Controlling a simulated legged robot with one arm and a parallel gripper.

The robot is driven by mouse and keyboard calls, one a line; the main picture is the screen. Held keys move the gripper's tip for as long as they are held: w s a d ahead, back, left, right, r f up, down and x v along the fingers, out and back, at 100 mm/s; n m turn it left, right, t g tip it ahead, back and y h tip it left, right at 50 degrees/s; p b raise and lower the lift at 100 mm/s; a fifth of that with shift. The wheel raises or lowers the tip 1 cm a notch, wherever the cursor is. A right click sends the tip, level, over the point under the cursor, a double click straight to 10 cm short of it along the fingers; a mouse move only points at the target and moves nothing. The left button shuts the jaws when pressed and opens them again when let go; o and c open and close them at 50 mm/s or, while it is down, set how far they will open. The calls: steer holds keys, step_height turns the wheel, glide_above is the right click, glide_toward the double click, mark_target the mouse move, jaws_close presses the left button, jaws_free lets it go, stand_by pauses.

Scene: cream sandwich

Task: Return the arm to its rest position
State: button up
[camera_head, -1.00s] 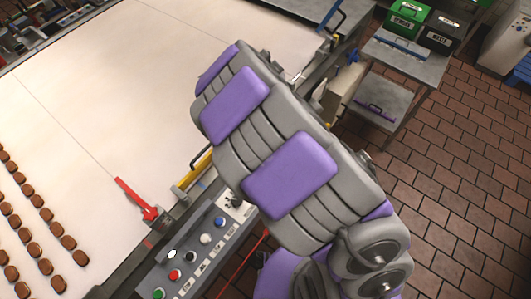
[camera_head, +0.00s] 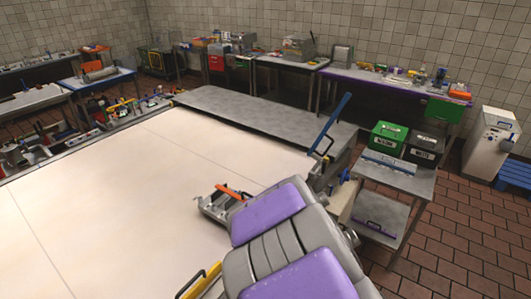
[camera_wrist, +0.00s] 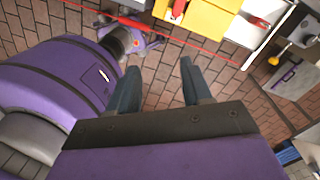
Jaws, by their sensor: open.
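My gripper (camera_wrist: 160,66) shows in the wrist view with its two dark fingers apart and nothing between them. Brick floor shows beyond the fingers. A purple and grey part of my own body lies close on the left of that view. In the head view my purple and grey arm rises from the bottom centre, beside the right edge of the pale conveyor surface (camera_head: 130,200). My gripper is hidden in the head view.
A grey cart (camera_head: 400,180) with a green box (camera_head: 388,137) and a black box (camera_head: 424,146) stands right of the arm. A blue lever (camera_head: 330,123) rises near the belt's far corner. A yellow machine (camera_wrist: 206,20) shows at the wrist view's top.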

steer(key=s+d+n+b, duration=0.5)
steer(key=s+n, duration=0.4)
steer(key=s, duration=0.1)
steer(key=s+d+n+g+b, duration=0.1)
steer(key=s+d+n+b, duration=0.4)
steer(key=s+n, duration=0.5)
steer(key=shift+d+b, duration=0.25)
steer(key=shift+b, duration=0.25)
steer(key=shift+s+r, duration=0.1)
steer(key=shift+r, duration=0.05)
steer(key=shift+c, duration=0.6)
steer(key=shift+a, duration=0.1)
